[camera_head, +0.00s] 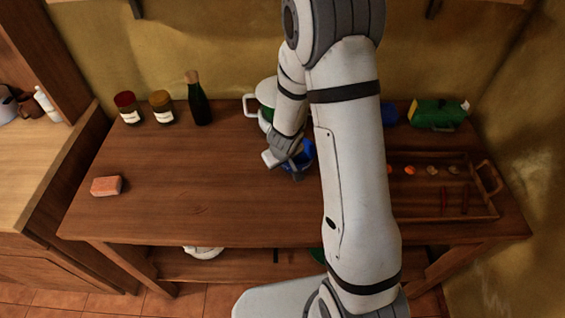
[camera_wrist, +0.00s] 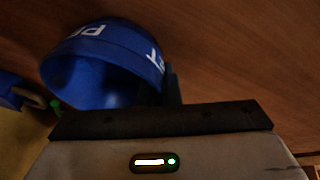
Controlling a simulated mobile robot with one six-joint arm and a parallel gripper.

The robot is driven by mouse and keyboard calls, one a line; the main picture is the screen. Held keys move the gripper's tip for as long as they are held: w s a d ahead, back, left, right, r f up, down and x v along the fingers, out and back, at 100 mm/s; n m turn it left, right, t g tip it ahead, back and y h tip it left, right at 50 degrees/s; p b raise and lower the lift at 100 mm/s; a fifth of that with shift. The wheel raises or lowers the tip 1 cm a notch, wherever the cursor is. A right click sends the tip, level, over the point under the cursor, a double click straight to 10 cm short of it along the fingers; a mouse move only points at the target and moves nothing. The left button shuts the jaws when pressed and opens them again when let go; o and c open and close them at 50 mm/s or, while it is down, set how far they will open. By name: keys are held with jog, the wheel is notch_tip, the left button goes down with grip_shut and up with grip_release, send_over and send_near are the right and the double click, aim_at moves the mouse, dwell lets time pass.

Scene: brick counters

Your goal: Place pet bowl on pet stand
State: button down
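The blue pet bowl (camera_head: 305,154) is on the wooden table behind my gripper (camera_head: 297,172), partly hidden by it and by my arm. In the wrist view the bowl (camera_wrist: 110,60) shows close up with white letters on its outer side and its hollow inside visible. A dark finger (camera_wrist: 173,85) of my gripper is right beside the bowl's wall. The other finger is not clearly visible, so I cannot tell whether the fingers are closed on the bowl. I cannot make out a pet stand with certainty; my arm covers part of the table.
A white handled container (camera_head: 250,106) stands behind the bowl. Two jars (camera_head: 161,107) and a dark bottle (camera_head: 198,105) are at the back left, a sponge-like block (camera_head: 106,186) at the left. A wooden tray (camera_head: 480,208) and green package (camera_head: 438,114) are right. The table's left-centre is clear.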

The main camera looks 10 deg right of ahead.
jog(key=shift+f, duration=0.1)
jog(key=c, duration=1.6)
grip_release()
